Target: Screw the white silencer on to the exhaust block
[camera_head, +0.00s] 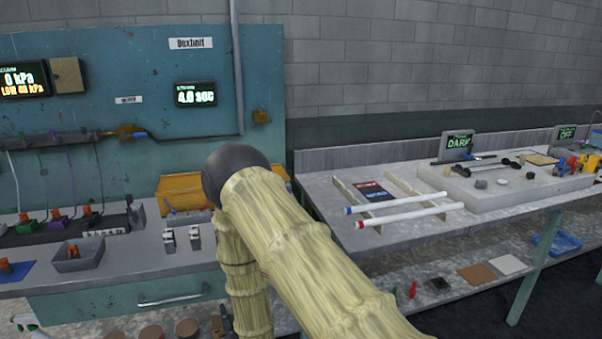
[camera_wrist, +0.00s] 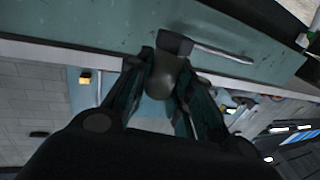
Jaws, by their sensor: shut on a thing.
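In the wrist view my gripper (camera_wrist: 166,78) has its dark fingers closed around a dark grey rounded piece (camera_wrist: 170,76) with a blocky end (camera_wrist: 174,43). Its colour looks dark here, and I cannot tell whether it is the white silencer. In the head view my arm covers the middle, and the gripper does not show. A grey bar with a brass fitting (camera_head: 124,132) runs along the teal panel at the left. I cannot tell for sure which part is the exhaust block. No white silencer is clearly visible elsewhere.
The left bench (camera_head: 135,262) holds a grey tray (camera_head: 80,254), small metal clips (camera_head: 182,237) and an orange bin (camera_head: 185,190). My arm blocks the view between the benches.

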